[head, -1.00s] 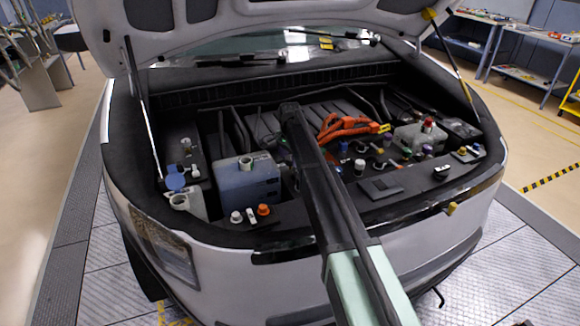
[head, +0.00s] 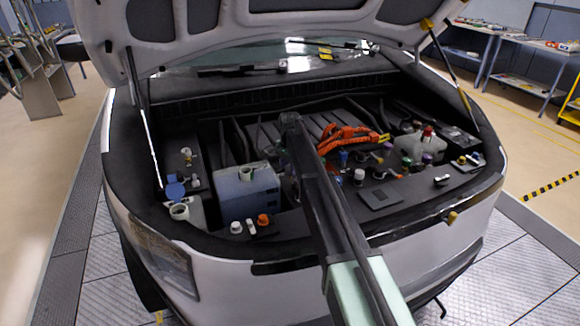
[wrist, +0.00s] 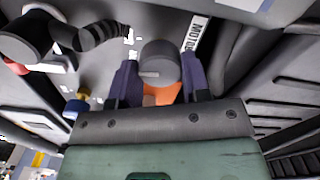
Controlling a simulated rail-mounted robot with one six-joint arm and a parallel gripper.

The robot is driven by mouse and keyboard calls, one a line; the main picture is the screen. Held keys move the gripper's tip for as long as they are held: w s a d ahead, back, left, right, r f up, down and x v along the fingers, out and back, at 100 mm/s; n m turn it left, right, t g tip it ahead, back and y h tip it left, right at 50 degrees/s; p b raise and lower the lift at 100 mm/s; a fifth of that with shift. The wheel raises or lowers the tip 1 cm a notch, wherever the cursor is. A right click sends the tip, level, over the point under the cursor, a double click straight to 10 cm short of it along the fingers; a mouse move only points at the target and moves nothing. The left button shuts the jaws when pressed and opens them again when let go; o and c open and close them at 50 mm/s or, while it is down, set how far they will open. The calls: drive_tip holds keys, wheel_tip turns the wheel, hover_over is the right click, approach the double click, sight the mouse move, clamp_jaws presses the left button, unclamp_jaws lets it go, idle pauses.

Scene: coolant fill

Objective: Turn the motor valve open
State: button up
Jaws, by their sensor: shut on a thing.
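The motor valve (wrist: 160,62) shows in the wrist view as a round dark grey knob with an orange part at its base. A white label (wrist: 195,33) beside it reads "MOTO", with the rest cut off. My gripper (wrist: 159,68) has its two dark purple fingers on either side of the knob, shut on it. In the head view my arm reaches over the front of the car into the engine bay, and its forearm hides the gripper and the valve.
A blue-grey tank (head: 247,190) stands left of my arm. Orange cables (head: 345,137) lie right of it, with several coloured caps beyond. The raised hood (head: 270,30) hangs above. In the wrist view a black hose (wrist: 100,36) runs close to the left finger.

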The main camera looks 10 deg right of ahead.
drive_tip(key=n, duration=0.8)
drive_tip(key=shift+n, duration=0.3)
drive_tip(key=n, duration=0.4)
drive_tip(key=shift+s+n, duration=0.1)
drive_tip(key=shift+n, duration=2)
drive_tip(key=o, duration=0.9)
drive_tip(key=shift+o, duration=0.2)
